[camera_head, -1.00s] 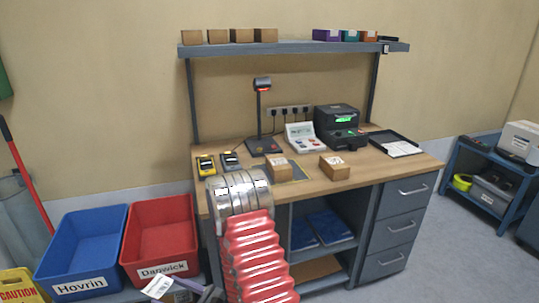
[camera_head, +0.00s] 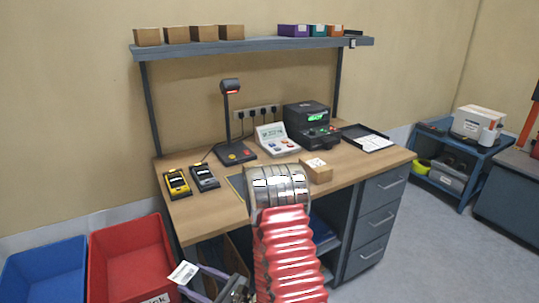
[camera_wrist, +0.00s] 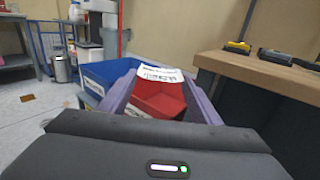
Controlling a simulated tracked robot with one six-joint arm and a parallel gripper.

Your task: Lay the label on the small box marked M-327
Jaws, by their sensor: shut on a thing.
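My gripper (camera_head: 203,279) is low at the front left of the bench in the head view, shut on a white label (camera_head: 183,273). In the wrist view the label (camera_wrist: 158,73) is held flat between the tips of the two purple fingers, with dark printing on it. A small brown cardboard box (camera_head: 316,170) with a white marking on top stands on the workbench, well apart from the gripper. Its marking is too small to read. A second small box seen earlier beside it is now hidden behind my arm.
Red (camera_head: 130,250) and blue (camera_head: 45,272) bins stand left. A shelf (camera_head: 255,45) holds several boxes.

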